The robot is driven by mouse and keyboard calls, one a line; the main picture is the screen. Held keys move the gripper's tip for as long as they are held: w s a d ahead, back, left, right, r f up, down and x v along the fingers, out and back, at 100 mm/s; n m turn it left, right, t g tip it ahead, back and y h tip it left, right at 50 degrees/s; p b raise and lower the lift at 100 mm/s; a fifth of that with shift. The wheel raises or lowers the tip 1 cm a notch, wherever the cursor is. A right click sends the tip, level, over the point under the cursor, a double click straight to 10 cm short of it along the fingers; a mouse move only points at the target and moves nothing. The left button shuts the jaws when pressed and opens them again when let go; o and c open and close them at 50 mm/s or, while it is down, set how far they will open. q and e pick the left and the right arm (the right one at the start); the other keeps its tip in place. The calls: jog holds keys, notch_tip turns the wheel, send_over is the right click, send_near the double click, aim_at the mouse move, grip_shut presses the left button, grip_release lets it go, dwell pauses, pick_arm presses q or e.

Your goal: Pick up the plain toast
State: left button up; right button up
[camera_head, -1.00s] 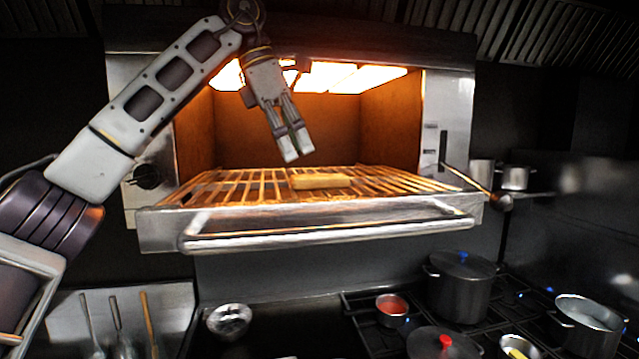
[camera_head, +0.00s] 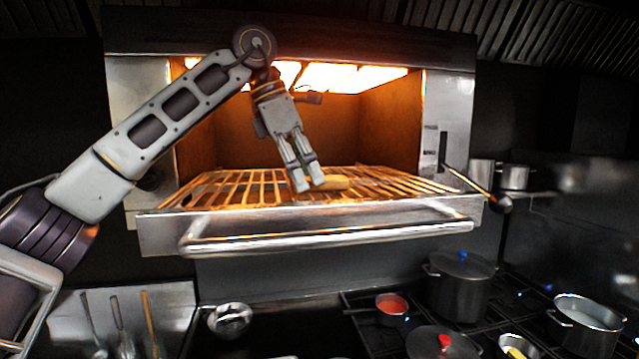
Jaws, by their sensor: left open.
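The plain toast (camera_head: 336,183) is a pale yellow-brown slab lying on the wire rack (camera_head: 236,190) of the lit grill oven. My left gripper (camera_head: 310,187) points down over the rack with its two fingers slightly apart, open. Its fingertips are low at the toast and hide the toast's left part. I cannot tell whether they touch it. My right gripper is not in view.
The oven's metal handle bar (camera_head: 330,231) runs along the rack's front. Glowing heating elements (camera_head: 355,78) are above, close to my left wrist. Below are a stove with a dark lidded pot (camera_head: 461,290), a red-filled pan (camera_head: 391,308) and a metal bowl (camera_head: 230,319).

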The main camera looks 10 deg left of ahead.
aim_at(307, 178)
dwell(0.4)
pick_arm(q)
jog(key=c, duration=1.2)
jog(key=shift+r, duration=0.2)
jog(key=shift+r+b, duration=0.3)
jog(key=shift+r, duration=1.25)
jog(key=shift+s+a+b, duration=0.3)
jog(key=shift+a, duration=0.3)
jog(key=s+a, duration=0.2)
jog(key=a, duration=0.2)
jog(key=s+a, duration=0.1)
jog(key=a, duration=0.4)
jog(key=s+a, duration=0.2)
jog(key=a, duration=0.2)
jog(key=shift+s+a+b, duration=0.15)
jog(key=shift+s+b, duration=0.15)
jog(key=shift+b, duration=0.1)
jog(key=shift+s+a, duration=0.25)
jog(key=shift+a, duration=0.3)
jog(key=shift+s+a, duration=0.2)
jog(key=shift+a, duration=0.3)
